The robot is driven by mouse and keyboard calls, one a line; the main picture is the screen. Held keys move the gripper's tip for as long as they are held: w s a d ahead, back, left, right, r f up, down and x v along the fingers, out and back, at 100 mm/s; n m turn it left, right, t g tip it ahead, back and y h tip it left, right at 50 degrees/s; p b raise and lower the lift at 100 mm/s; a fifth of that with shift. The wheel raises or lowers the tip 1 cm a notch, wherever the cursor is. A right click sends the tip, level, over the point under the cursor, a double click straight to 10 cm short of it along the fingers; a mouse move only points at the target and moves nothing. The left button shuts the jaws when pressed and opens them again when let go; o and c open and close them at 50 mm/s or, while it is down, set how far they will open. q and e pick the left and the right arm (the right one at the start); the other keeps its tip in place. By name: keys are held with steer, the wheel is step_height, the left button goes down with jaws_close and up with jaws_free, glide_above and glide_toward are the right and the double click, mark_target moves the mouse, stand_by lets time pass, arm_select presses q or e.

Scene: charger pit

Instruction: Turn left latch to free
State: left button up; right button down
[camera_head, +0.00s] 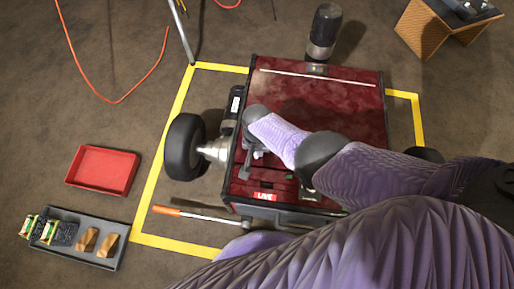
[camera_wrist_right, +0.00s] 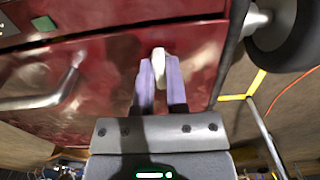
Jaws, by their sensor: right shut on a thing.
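A pale latch (camera_wrist_right: 158,62) stands on the dark red panel of the machine (camera_head: 330,105). My right gripper (camera_wrist_right: 160,88) is shut on this latch, with one purple finger on each side of it. The latch's top shows between the fingertips; its lower part is hidden. In the head view my right gripper (camera_head: 252,165) is over the left front part of the red machine, and the latch cannot be made out there. My left gripper is not in view.
A silver handle (camera_wrist_right: 45,98) is on the same panel. A black wheel (camera_head: 184,147) stands at the machine's left. A red tray (camera_head: 103,170) and a grey tray (camera_head: 75,249) with small packs lie on the floor at the left. Yellow tape (camera_head: 157,178) borders the machine.

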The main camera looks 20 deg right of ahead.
steer(key=shift+w, duration=0.1)
stand_by(0.3)
steer(key=c, duration=0.7)
jaws_free()
steer(key=shift+o, duration=0.2)
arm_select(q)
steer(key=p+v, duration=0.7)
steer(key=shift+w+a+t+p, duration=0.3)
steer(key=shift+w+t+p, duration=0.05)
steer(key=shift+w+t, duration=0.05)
arm_select(e)
step_height(320, 180, up, 10)
steer(key=shift+w+d, duration=0.1)
